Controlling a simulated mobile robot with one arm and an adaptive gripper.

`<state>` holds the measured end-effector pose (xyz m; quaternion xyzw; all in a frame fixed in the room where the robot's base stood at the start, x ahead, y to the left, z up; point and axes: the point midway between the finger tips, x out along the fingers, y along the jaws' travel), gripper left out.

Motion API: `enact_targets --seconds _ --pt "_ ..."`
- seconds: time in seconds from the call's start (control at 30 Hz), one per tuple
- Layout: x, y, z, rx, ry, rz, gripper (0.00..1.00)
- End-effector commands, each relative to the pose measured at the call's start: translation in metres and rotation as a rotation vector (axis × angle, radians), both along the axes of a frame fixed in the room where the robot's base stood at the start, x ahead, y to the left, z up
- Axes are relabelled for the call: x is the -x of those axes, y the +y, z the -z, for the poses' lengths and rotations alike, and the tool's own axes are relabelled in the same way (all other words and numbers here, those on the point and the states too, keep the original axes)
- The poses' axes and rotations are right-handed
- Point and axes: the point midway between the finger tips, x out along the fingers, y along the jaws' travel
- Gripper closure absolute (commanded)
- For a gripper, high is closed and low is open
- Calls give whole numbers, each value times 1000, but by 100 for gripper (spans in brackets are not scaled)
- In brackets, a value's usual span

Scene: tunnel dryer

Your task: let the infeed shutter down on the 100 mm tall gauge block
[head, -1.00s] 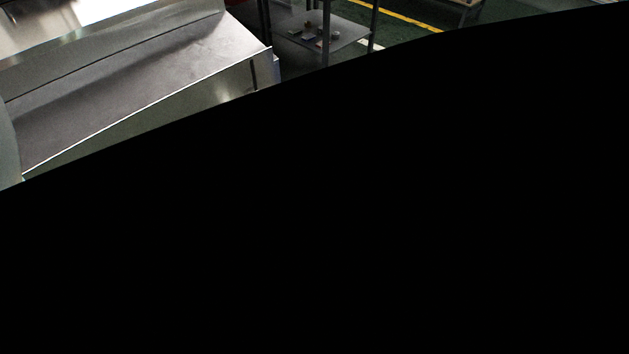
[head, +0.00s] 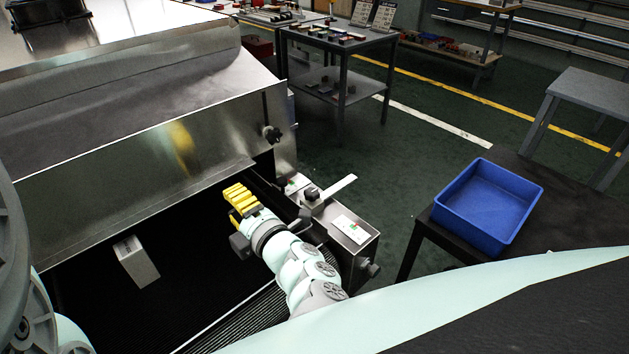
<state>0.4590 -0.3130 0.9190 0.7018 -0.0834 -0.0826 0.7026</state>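The infeed shutter (head: 130,185) is a shiny metal panel across the dryer's mouth, in the head view at left. A dark knob (head: 271,134) sits at its right end. The gauge block (head: 139,264) is a pale grey block on the dark belt (head: 190,285), in front of the shutter's lower edge. A gap shows between the two in the picture; I cannot tell whether the block is directly under the edge. My gripper (head: 238,196) has yellow fingers and is above the belt's right side, right of the block and apart from it. Its finger opening cannot be made out.
A metal side rail box (head: 352,232) with a knob and a flat lever (head: 335,190) runs along the belt's right side, close to my arm. A blue bin (head: 490,205) stands on a dark table at right. A grey table (head: 340,45) with small items stands behind. Green floor lies between.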

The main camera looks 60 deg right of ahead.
Motion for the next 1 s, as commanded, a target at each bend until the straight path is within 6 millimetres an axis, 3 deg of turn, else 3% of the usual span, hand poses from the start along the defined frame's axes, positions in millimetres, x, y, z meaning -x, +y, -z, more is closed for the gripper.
enact_targets --seconds 0.1,0.3,0.6,0.9,0.93,1.0 --pt "-27 -6 -2 0 -4 -2 68" --pt "-61 -13 -1 -1 -2 -4 68" --pt "-81 -18 0 -1 0 -2 68" --pt "-81 -18 1 -1 2 -2 68" --pt "-81 -18 1 -1 2 -2 63" --pt "-81 -19 1 -1 2 -2 70"
